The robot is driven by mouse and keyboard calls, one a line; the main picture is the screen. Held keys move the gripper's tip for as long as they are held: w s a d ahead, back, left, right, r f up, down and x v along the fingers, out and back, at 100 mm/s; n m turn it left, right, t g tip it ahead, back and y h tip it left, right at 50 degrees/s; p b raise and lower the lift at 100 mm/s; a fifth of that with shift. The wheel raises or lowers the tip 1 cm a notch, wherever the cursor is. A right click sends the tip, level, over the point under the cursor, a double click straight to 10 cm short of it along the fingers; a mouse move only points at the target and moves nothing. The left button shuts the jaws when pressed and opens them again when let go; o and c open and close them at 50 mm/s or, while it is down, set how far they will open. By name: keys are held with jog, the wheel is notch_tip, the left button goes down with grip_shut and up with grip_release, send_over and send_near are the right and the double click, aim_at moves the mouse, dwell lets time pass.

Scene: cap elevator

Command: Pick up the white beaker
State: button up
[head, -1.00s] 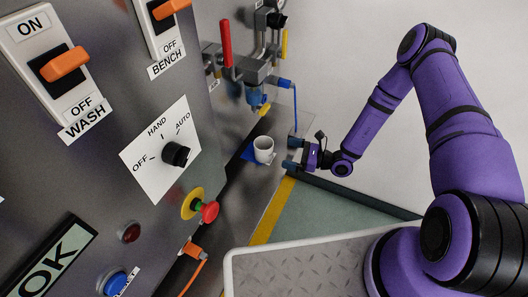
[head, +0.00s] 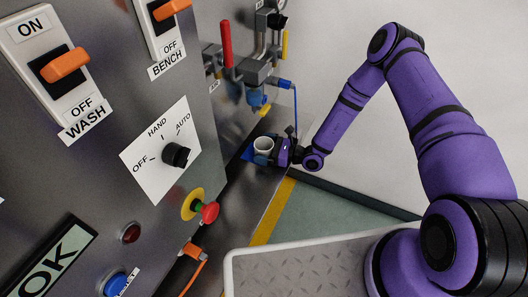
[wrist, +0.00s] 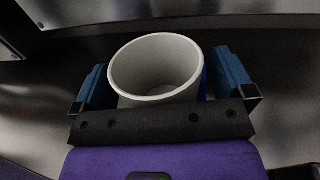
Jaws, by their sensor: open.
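The white beaker (head: 264,144) stands upright on a blue patch (head: 247,153) on the metal bench. In the wrist view the beaker (wrist: 156,68) shows its round open rim and an empty-looking inside. My gripper (head: 265,155) is at the beaker, reaching in from the right. In the wrist view my gripper (wrist: 166,80) is open, with one blue finger on each side of the beaker. The beaker's lower part is hidden by the gripper's dark bar.
A panel with switches, a rotary knob (head: 175,154) and a red stop button (head: 209,212) stands at the left. Valves and pipes with a red handle (head: 226,43) and a blue fitting (head: 255,97) are behind the beaker. The floor (head: 320,215) to the right is clear.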

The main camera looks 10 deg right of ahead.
aim_at(264, 141)
jog(key=shift+c, duration=0.2)
jog(key=c, duration=1)
jog(key=shift+r, duration=0.15)
jog(key=shift+r, duration=0.55)
notch_tip(264, 141, up, 2)
jog(key=shift+r, duration=0.25)
jog(key=s+d, duration=0.3)
jog(key=s, duration=0.4)
jog(key=s+d+r, duration=0.1)
jog(key=s+d, duration=0.2)
jog(key=s, duration=0.4)
jog(key=shift+s+d, duration=0.25)
jog(key=shift+s, duration=0.1)
jog(key=shift+w+r, duration=0.1)
jog(key=w+d+r+m+t+h, duration=0.3)
jog(key=w+d+m+t+h, duration=0.2)
jog(key=w+d+m+h, duration=0.1)
jog(key=w+d+r+m+t+h, duration=0.4)
jog(key=w+d+m+t+h, duration=0.2)
jog(key=w+d+h, duration=0.3)
jog(key=shift+w+d+r+m+h, duration=0.25)
jog(key=shift+d+m+h, duration=0.1)
jog(key=shift+m+h, duration=0.45)
